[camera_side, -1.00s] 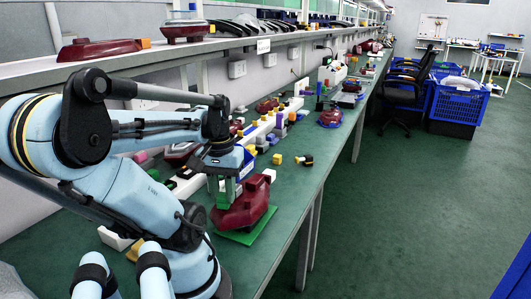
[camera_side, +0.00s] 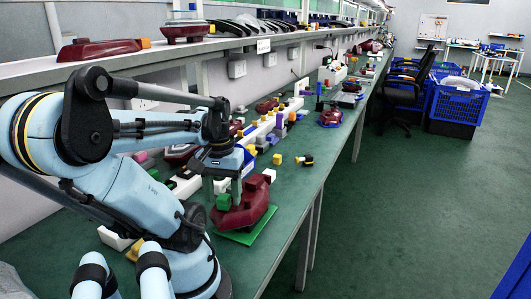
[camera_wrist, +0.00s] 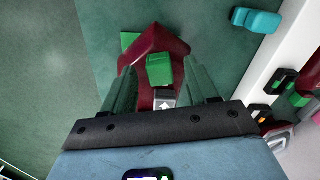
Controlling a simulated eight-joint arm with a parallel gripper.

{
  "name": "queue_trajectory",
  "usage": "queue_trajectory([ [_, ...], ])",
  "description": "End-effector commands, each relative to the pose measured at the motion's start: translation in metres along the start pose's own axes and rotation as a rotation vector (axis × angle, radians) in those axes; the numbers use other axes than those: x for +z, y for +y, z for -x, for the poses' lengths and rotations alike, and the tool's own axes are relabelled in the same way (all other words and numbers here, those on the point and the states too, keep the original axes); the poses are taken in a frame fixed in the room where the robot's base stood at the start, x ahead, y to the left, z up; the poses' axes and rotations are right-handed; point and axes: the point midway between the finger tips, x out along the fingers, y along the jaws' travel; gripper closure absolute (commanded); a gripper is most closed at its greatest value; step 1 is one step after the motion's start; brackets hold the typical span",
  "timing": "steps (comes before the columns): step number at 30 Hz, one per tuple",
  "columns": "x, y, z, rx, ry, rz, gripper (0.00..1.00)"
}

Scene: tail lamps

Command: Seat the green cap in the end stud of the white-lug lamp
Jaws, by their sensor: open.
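The dark red lamp (camera_side: 246,208) lies on a green mat (camera_side: 246,237) near the table's front edge, with a white lug (camera_side: 270,175) at its far end. The green cap (camera_side: 223,202) is at the lamp's near end. In the wrist view the cap (camera_wrist: 159,70) rests over the lamp (camera_wrist: 157,43), looking slightly turned. The stud is hidden, so I cannot tell how deep the cap sits. My gripper (camera_side: 222,194) is open around the cap; in the wrist view its fingers (camera_wrist: 161,78) stand to either side with gaps.
A yellow block (camera_side: 277,159) and a yellow-and-black part (camera_side: 305,160) lie beyond the lamp. A long white rack (camera_side: 262,133) with coloured blocks runs behind it. A cyan part (camera_wrist: 257,20) lies right of the lamp in the wrist view. Table right of the lamp is clear.

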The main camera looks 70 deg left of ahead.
Motion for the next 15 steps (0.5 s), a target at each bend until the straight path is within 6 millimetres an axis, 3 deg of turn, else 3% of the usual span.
queue_trajectory([
  [8, 0.0, 0.0, 0.02, 0.0, 0.0, 0.0, 0.42],
  [15, 0.0, 0.0, 0.056, 0.0, 0.0, 0.0, 0.42],
])
